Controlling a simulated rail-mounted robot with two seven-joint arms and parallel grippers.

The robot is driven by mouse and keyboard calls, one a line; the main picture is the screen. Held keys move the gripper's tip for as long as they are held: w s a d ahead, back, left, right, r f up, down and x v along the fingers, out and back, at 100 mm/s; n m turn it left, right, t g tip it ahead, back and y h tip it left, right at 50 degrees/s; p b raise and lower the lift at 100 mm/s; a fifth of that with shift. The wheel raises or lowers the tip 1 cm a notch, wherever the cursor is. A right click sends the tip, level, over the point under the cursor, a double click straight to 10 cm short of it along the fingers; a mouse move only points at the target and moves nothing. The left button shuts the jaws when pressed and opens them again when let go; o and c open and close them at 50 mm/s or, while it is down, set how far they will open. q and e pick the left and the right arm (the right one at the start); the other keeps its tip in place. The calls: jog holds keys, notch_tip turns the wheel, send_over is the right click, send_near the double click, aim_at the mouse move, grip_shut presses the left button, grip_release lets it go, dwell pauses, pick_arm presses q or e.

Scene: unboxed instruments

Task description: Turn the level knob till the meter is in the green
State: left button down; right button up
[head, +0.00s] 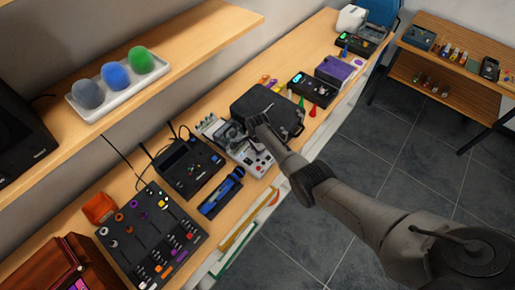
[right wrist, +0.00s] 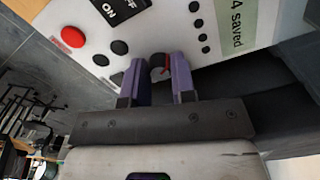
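A pale instrument (head: 250,158) with knobs and buttons lies on the long bench, partly covered by my right arm in the head view. Its panel (right wrist: 135,42) fills the upper part of the right wrist view. My right gripper (right wrist: 159,62) points down at this panel. Its two purple-grey fingers stand close on either side of a small dark knob (right wrist: 160,61) with a red mark, which fills the gap between them. I cannot read a label for this knob, and no meter with a green zone is readable. My left gripper is not in view.
The panel also has a red button (right wrist: 72,37), several black knobs and a display (right wrist: 237,22) reading "4 saved". A black case (head: 268,105) lies behind the instrument. A shelf (head: 190,45) overhangs the bench.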

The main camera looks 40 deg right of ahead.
jog(key=o, duration=0.4)
jog(key=shift+r, duration=0.1)
jog(key=shift+r, duration=0.3)
jog(key=shift+r+p, duration=1.15)
jog(key=shift+r, duration=5.4)
